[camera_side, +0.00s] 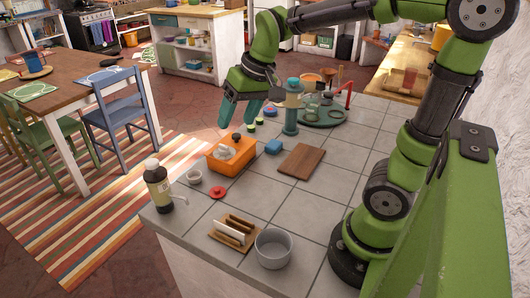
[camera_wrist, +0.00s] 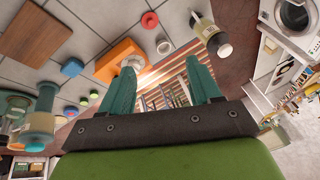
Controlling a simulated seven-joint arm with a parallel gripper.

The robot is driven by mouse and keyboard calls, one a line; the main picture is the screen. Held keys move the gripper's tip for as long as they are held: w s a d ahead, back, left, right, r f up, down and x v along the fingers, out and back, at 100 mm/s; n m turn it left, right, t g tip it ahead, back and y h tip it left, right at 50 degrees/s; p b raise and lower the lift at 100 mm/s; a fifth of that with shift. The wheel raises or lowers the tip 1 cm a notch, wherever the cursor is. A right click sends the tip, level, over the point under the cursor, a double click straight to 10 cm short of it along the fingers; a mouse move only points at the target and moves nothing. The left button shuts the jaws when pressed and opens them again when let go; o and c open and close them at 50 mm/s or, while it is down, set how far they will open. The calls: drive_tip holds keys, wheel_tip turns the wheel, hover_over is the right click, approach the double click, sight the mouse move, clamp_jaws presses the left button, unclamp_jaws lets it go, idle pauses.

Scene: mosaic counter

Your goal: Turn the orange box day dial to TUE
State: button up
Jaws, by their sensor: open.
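The orange box (camera_side: 230,164) stands on the tiled counter, left of the middle. A pale rounded part and a small dark knob (camera_side: 236,137) show on its top; the day lettering is too small to read. My gripper (camera_side: 239,122) is open and empty, with its teal fingers pointing down, above and behind the box. In the wrist view the orange box (camera_wrist: 112,55) lies beyond the left fingertip, which partly covers it. There my gripper (camera_wrist: 162,69) has its fingers wide apart with nothing between them.
A blue block (camera_side: 273,147) and a wooden board (camera_side: 302,161) lie right of the box. A dark bottle (camera_side: 158,184), white cup (camera_side: 194,177) and red ring (camera_side: 217,193) are left and in front. A teal pepper-mill-like post (camera_side: 291,115) stands near my gripper.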

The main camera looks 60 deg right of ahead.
sight(224, 149)
drive_tip(key=shift+w+d+f+n+g+h, duration=0.7)
drive_tip(key=shift+w+d+n+g, duration=1.4)
drive_tip(key=shift+w+d, duration=3.4)
drive_tip(key=f, duration=0.5)
drive_tip(key=w+a+f, duration=0.1)
drive_tip(key=f, duration=1)
drive_tip(key=shift+w+a, duration=0.3)
drive_tip(key=shift+a, duration=0.05)
drive_tip(key=shift+r, duration=0.1)
drive_tip(key=c, duration=1.1)
drive_tip(key=shift+o, duration=0.2)
